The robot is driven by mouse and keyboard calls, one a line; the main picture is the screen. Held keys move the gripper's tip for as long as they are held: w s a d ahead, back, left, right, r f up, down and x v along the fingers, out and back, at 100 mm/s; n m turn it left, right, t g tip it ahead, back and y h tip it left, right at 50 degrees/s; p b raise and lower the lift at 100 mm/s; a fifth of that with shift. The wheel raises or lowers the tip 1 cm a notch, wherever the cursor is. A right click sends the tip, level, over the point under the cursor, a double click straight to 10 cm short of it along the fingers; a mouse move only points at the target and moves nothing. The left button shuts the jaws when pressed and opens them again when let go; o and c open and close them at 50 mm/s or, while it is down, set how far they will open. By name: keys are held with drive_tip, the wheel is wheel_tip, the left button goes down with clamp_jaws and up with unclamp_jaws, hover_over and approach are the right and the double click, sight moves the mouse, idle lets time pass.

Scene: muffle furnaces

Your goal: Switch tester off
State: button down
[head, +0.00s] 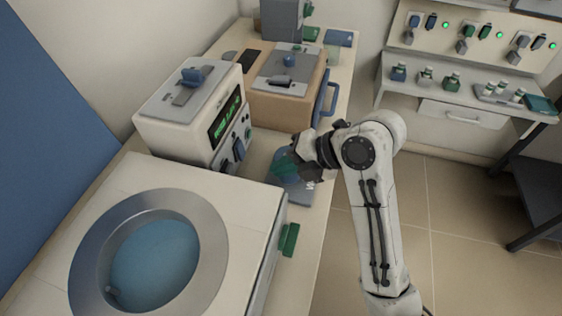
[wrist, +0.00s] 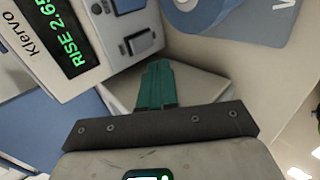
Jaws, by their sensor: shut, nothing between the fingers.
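A white instrument with a lit green display (head: 212,112) stands on the counter left of my gripper (head: 287,165). The wrist view shows its front at upper left, marked "Klervo", with the display (wrist: 62,38) reading "RISE 2.65", the end cut off. A dark rocker switch (wrist: 141,43) sits on the lower front, with a blue control (wrist: 125,4) farther along at the top edge. My gripper (wrist: 156,75) is shut and empty; its green fingers point toward the switch, apparently just short of it. I cannot tell which way the rocker is set.
A large white unit with a round metal-rimmed basin (head: 200,225) stands in front. A tan furnace (head: 285,95) with a blue handle is behind the instrument. A blue round object on a grey-blue base (wrist: 205,8) lies beside my gripper. Open floor (head: 460,220) is at right.

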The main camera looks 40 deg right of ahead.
sight(232, 171)
drive_tip(key=x, duration=0.7)
drive_tip(key=shift+s, duration=0.1)
drive_tip(key=shift+w+a+r+p, duration=0.2)
drive_tip(key=shift+w+a, duration=0.35)
drive_tip(key=shift+w, duration=0.25)
drive_tip(key=shift+w+a+r+p, duration=0.15)
drive_tip(key=shift+w+a, duration=0.45)
drive_tip(key=shift+w, duration=0.2)
drive_tip(key=shift+w+a+r+g+p, duration=0.15)
drive_tip(key=shift+w+r+g+p, duration=0.2)
drive_tip(key=shift+p, duration=0.5)
drive_tip(key=shift+s+f+h, duration=0.1)
drive_tip(key=shift+f+h, duration=0.15)
drive_tip(key=shift+h, duration=0.05)
drive_tip(key=shift+r, duration=0.1)
